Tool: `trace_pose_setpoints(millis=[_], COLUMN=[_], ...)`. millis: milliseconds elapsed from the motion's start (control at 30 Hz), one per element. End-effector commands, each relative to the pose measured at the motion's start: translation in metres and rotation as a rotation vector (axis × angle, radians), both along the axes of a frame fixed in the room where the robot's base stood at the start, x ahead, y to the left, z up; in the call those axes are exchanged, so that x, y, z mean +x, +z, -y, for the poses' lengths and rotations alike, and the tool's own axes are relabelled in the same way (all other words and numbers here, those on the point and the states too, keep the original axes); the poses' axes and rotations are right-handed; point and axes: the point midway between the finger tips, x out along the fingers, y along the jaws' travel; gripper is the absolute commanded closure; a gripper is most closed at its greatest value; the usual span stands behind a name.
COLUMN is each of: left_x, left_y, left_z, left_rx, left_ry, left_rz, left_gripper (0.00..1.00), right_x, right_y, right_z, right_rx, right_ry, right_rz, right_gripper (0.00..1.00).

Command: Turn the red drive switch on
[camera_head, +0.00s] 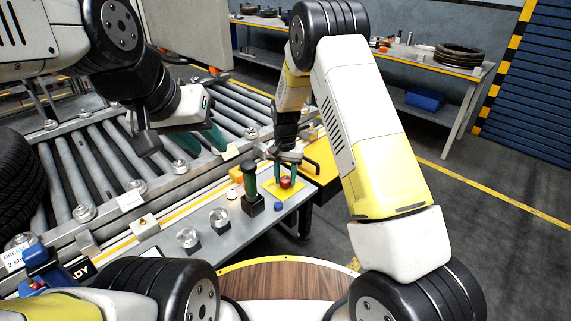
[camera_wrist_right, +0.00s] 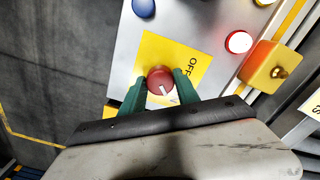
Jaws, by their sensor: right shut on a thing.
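The red drive switch (camera_head: 286,182) is a round knob on a yellow plate (camera_head: 270,192) at the end of the grey control panel. In the right wrist view the knob (camera_wrist_right: 160,79) has a white mark pointing towards the gripper's palm. The word OFF (camera_wrist_right: 191,67) stands beside it; any other label is hidden by my gripper. My right gripper (camera_head: 285,176) has its green fingers on both sides of the knob, shut on it, as the right wrist view (camera_wrist_right: 158,88) also shows. My left gripper (camera_head: 203,141) is open and empty above the conveyor rollers.
The roller conveyor (camera_head: 65,180) bears a tyre (camera_head: 15,185) at left.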

Motion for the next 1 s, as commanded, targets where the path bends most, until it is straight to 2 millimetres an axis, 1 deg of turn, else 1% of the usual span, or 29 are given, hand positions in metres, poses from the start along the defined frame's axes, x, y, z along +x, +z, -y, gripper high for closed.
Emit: trace_pose_setpoints(millis=[267, 300, 400, 667, 767, 867, 1000], left_x=[0.0, 0.0, 0.0, 0.0, 0.0, 0.0, 0.0], left_y=[0.0, 0.0, 0.0, 0.0, 0.0, 0.0, 0.0], left_z=[0.0, 0.0, 0.0, 0.0, 0.0, 0.0, 0.0], left_rx=[0.0, 0.0, 0.0, 0.0, 0.0, 0.0, 0.0], left_ry=[0.0, 0.0, 0.0, 0.0, 0.0, 0.0, 0.0], left_rz=[0.0, 0.0, 0.0, 0.0, 0.0, 0.0, 0.0], left_gripper=[0.64, 0.64, 0.64, 0.64, 0.64, 0.64, 0.64], right_x=[0.0, 0.0, 0.0, 0.0, 0.0, 0.001, 0.001], right_y=[0.001, 0.001, 0.0, 0.0, 0.004, 0.016, 0.041], right_z=[0.0, 0.0, 0.0, 0.0, 0.0, 0.0, -0.001], right_rx=[0.001, 0.001, 0.001, 0.001, 0.001, 0.002, 0.002], right_ry=[-0.003, -0.003, -0.003, -0.001, -0.001, -0.001, -0.001], right_rz=[0.001, 0.001, 0.001, 0.0, 0.001, 0.002, 0.005], right_gripper=[1.0, 0.59, 0.41, 0.41, 0.41, 0.41, 0.41])
